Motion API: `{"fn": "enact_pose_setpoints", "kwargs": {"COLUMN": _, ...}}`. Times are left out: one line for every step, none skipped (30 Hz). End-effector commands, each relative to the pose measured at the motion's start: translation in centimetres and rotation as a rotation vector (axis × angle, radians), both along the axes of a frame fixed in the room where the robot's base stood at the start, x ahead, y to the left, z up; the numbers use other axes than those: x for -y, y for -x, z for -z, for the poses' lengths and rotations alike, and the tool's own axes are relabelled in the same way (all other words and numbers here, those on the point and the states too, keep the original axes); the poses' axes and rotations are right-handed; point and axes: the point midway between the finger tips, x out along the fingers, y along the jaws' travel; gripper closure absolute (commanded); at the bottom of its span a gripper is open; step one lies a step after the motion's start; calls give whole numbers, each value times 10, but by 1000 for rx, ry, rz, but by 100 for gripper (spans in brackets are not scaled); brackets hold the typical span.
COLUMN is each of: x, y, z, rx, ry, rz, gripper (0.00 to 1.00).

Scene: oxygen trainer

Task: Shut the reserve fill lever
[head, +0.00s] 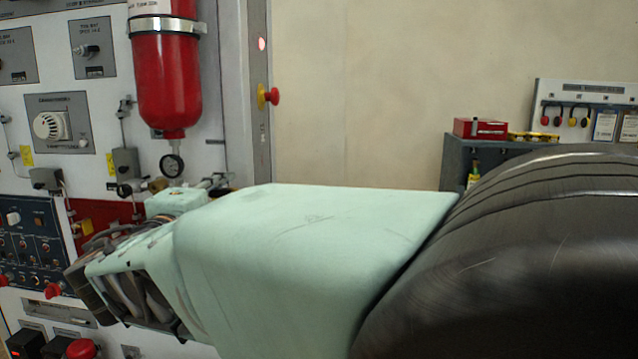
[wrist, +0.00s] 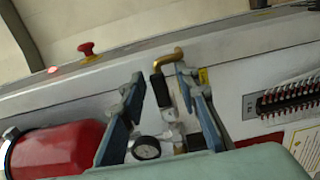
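The reserve fill lever appears to be the black-gripped handle (wrist: 162,90) in the wrist view. It stands on a pale metal valve fitting, beside a bent brass pipe (wrist: 168,58). My gripper (wrist: 158,78) is open, with one blue-grey finger on each side of the black handle. Whether the handle is at fingertip depth is hard to tell. In the head view my pale green arm covers the lever area, and I cannot make out the fingertips.
A red cylinder (head: 165,75) hangs above a round gauge (head: 172,165); the gauge is close to the left finger in the wrist view (wrist: 146,147). A red mushroom button (head: 271,96) sits on the panel's edge post. A dark cabinet (head: 490,150) stands at the right.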

Motion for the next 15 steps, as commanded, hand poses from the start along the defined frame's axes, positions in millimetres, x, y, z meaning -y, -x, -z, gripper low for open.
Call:
{"fn": "enact_pose_setpoints", "kwargs": {"x": 0, "y": 0, "z": 0, "rx": 0, "ry": 0, "rz": -1, "gripper": 71}}
{"fn": "enact_pose_setpoints", "kwargs": {"x": 0, "y": 0, "z": 0, "rx": 0, "ry": 0, "rz": -1, "gripper": 71}}
{"fn": "enact_pose_setpoints", "kwargs": {"x": 0, "y": 0, "z": 0, "rx": 0, "ry": 0, "rz": -1, "gripper": 71}}
{"fn": "enact_pose_setpoints", "kwargs": {"x": 0, "y": 0, "z": 0, "rx": 0, "ry": 0, "rz": -1, "gripper": 71}}
{"fn": "enact_pose_setpoints", "kwargs": {"x": 0, "y": 0, "z": 0, "rx": 0, "ry": 0, "rz": -1, "gripper": 71}}
{"fn": "enact_pose_setpoints", "kwargs": {"x": 0, "y": 0, "z": 0, "rx": 0, "ry": 0, "rz": -1, "gripper": 71}}
{"fn": "enact_pose_setpoints", "kwargs": {"x": 0, "y": 0, "z": 0, "rx": 0, "ry": 0, "rz": -1, "gripper": 71}}
{"fn": "enact_pose_setpoints", "kwargs": {"x": 0, "y": 0, "z": 0, "rx": 0, "ry": 0, "rz": -1, "gripper": 72}}
{"fn": "enact_pose_setpoints", "kwargs": {"x": 0, "y": 0, "z": 0, "rx": 0, "ry": 0, "rz": -1, "gripper": 76}}
{"fn": "enact_pose_setpoints", "kwargs": {"x": 0, "y": 0, "z": 0, "rx": 0, "ry": 0, "rz": -1, "gripper": 80}}
{"fn": "enact_pose_setpoints", "kwargs": {"x": 0, "y": 0, "z": 0, "rx": 0, "ry": 0, "rz": -1, "gripper": 83}}
{"fn": "enact_pose_setpoints", "kwargs": {"x": 0, "y": 0, "z": 0, "rx": 0, "ry": 0, "rz": -1, "gripper": 88}}
{"fn": "enact_pose_setpoints", "kwargs": {"x": 0, "y": 0, "z": 0, "rx": 0, "ry": 0, "rz": -1, "gripper": 91}}
{"fn": "enact_pose_setpoints", "kwargs": {"x": 0, "y": 0, "z": 0, "rx": 0, "ry": 0, "rz": -1, "gripper": 94}}
{"fn": "enact_pose_setpoints", "kwargs": {"x": 0, "y": 0, "z": 0, "rx": 0, "ry": 0, "rz": -1, "gripper": 99}}
